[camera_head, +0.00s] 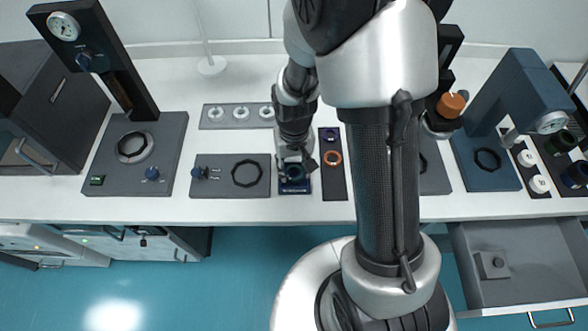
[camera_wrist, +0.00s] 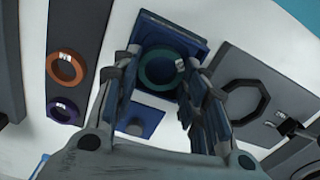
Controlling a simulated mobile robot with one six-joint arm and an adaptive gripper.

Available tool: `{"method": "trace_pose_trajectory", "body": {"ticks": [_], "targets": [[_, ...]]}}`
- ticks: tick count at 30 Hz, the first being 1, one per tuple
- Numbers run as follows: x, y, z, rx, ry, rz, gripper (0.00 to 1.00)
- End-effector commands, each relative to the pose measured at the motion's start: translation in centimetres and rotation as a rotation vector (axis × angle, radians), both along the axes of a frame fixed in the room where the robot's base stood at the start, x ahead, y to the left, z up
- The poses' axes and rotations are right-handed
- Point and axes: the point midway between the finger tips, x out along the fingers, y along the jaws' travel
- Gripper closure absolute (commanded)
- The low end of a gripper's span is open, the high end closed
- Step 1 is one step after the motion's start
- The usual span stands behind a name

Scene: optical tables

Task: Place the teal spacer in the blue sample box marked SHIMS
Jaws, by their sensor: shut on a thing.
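The teal spacer (camera_wrist: 164,69) is a dark teal ring with a small white tag. My gripper (camera_wrist: 164,76) is shut on it, with a finger at each side. In the head view, the spacer (camera_head: 294,170) shows at my gripper (camera_head: 293,163), near the table's front. The blue sample box (camera_wrist: 196,44) is directly behind the ring in the wrist view, and the box's front (camera_head: 294,187) shows in the head view. The ring overlaps the box opening; I cannot tell whether it touches the bottom. The SHIMS marking is not readable.
A blue plate with a knob (camera_wrist: 139,121) lies beside the box. A dark strip (camera_head: 334,185) holds an orange ring (camera_head: 332,158) and a purple ring (camera_head: 331,135). A grey plate with an octagonal ring (camera_head: 246,174) is on the left. An open drawer (camera_head: 520,280) is at lower right.

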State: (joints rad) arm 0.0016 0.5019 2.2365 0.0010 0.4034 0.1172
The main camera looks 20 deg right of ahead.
Motion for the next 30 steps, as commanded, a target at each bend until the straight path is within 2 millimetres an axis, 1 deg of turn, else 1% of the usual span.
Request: {"method": "trace_pose_trajectory", "body": {"ticks": [1,9,20,21,22,23,24,30], "targets": [[-0.1,0.0,-0.8,0.0,0.001,0.0,0.83],[-0.3,0.0,-1.1,0.0,0.005,-0.001,0.83],[-0.3,0.0,-2.4,0.001,0.006,-0.002,0.82],[-0.3,0.0,-2.5,0.001,0.006,-0.002,0.85],[-0.3,0.0,-2.5,0.001,0.006,-0.002,0.84],[-0.3,0.0,-2.4,0.0,0.006,-0.002,0.88],[-0.3,0.0,-2.4,0.0,0.006,-0.002,0.55],[-0.3,0.0,-2.4,0.0,0.006,-0.002,0.42]]}}
